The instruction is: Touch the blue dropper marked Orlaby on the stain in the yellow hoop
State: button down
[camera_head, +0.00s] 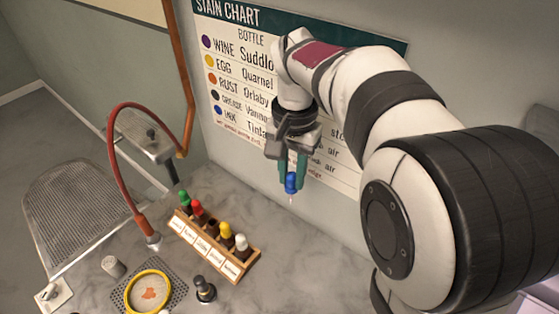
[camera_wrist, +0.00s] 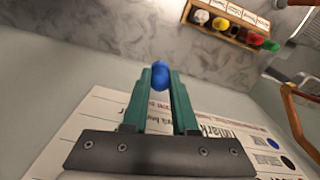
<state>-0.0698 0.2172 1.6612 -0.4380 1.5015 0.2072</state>
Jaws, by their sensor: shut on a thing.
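A blue-topped dropper (camera_head: 291,183) hangs tip down in my gripper (camera_head: 290,168), high in front of the wall chart. Its blue bulb also shows in the wrist view (camera_wrist: 160,75), between the green fingers of my gripper (camera_wrist: 161,82). Its marking cannot be read. The yellow hoop (camera_head: 129,303) lies on a dark perforated mat at the lower left of the head view. An orange-brown stain (camera_head: 149,294) shows on the pale cloth inside it. My gripper is above and to the right of the hoop, well apart from it.
A wooden rack (camera_head: 250,266) holds several droppers with green, red, yellow and white tops, with one dark gap. A dark knobbed object (camera_head: 204,290) stands right of the hoop, a grey cylinder (camera_head: 113,266) left. A red hose (camera_head: 112,130) arches behind. The stain chart (camera_head: 229,75) hangs on the wall.

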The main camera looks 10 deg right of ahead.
jog(key=shift+s+r+n, duration=0.2)
jog(key=shift+n, duration=0.5)
jog(key=a+f+m, duration=0.2)
jog(key=a+f, duration=0.1)
jog(key=a, duration=0.6)
jog(key=a+f+m, duration=0.2)
jog(key=a+f, duration=0.1)
jog(key=a, duration=0.6)
jog(key=s+a+f+m, duration=0.4)
jog(key=a, duration=0.4)
jog(key=s+a+f+m, duration=0.4)
jog(key=a+f+m, duration=0.1)
jog(key=a, duration=0.4)
jog(key=shift+d+f, duration=0.15)
jog(key=shift+f, duration=2.15)
jog(key=shift+f, duration=0.5)
notch_tip(320, 180, up, 7)
